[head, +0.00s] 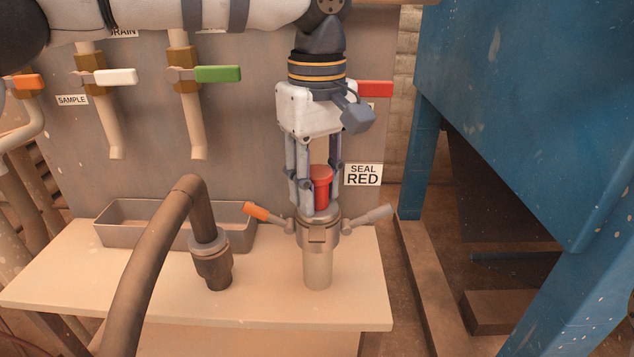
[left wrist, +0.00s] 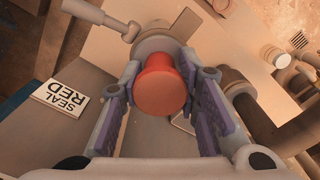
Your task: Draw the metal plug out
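The plug shows as a red, round-topped knob (head: 321,175) standing upright at the top of a metal coupling (head: 318,232) on a short pipe. My left gripper (head: 321,190) points down from above, with one finger on each side of the knob, close against it. It looks shut on the plug. In the left wrist view, the red top (left wrist: 161,86) lies between the two fingertips. The coupling has two side levers, one orange-tipped (head: 256,211) and one grey (head: 376,214), both sticking outward. The plug's lower part is hidden inside the coupling. My right gripper is not in view.
A brown hose (head: 150,255) bends down into a fitting (head: 212,265) left of the coupling. A metal tray (head: 125,238) sits behind it on the pale bench (head: 262,305). A panel with valves and a "SEAL RED" label (head: 363,175) stands behind. Blue machinery (head: 530,110) fills the right.

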